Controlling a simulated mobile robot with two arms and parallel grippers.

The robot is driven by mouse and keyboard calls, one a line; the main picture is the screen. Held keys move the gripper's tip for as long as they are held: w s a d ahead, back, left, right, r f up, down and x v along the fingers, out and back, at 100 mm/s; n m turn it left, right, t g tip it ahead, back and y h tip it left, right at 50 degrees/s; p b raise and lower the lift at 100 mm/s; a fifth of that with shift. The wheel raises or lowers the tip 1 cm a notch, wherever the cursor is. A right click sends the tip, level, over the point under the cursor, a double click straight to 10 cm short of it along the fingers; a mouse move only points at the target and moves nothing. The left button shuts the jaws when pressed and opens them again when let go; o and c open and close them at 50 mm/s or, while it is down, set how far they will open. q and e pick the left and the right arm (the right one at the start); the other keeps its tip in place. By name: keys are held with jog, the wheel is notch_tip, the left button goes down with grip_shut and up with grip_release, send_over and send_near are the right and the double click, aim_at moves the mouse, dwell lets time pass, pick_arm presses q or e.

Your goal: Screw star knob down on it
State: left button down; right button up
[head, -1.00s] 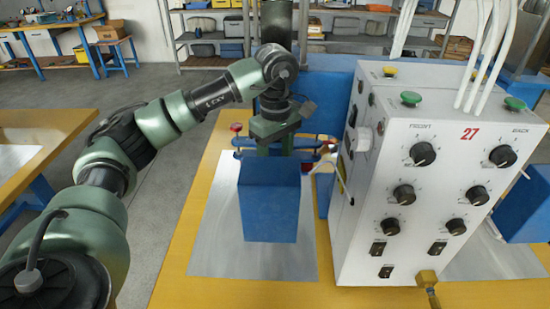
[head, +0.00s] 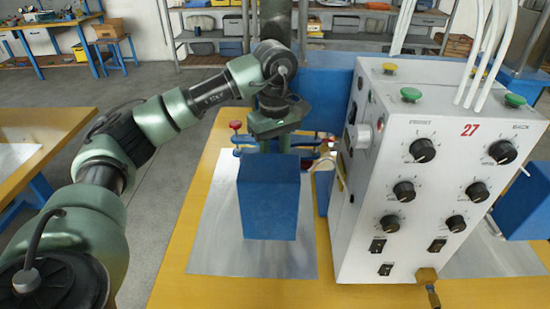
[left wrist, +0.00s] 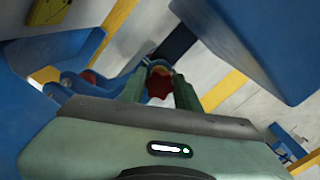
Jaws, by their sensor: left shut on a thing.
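My left gripper (head: 268,146) points down behind the top of a blue block in the head view, and its fingertips are hidden there. In the left wrist view its two green fingers (left wrist: 160,88) are shut on a dark red star knob (left wrist: 158,82). The knob sits at blue clamp arms (left wrist: 75,50), which also show in the head view (head: 246,142). Whether the knob is seated on a thread cannot be seen. My right gripper is in neither view.
The blue block (head: 268,205) stands close in front of the gripper, over a metal plate (head: 215,235) on the yellow table. A grey control box (head: 365,215) with dials stands close on the right. Another red knob (head: 235,125) is left of the gripper.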

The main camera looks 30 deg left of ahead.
pick_arm(q)
jog(key=m, duration=0.4)
jog(key=shift+a+m, duration=0.1)
jog(key=shift+m, duration=0.2)
jog(key=m+b, duration=0.1)
jog(key=m, duration=0.7)
jog(key=shift+s+a+m, duration=0.1)
jog(key=shift+m, duration=0.2)
jog(key=m, duration=0.3)
jog(key=c, duration=0.9)
grip_release()
jog(key=shift+c, duration=0.2)
jog(key=o, duration=0.4)
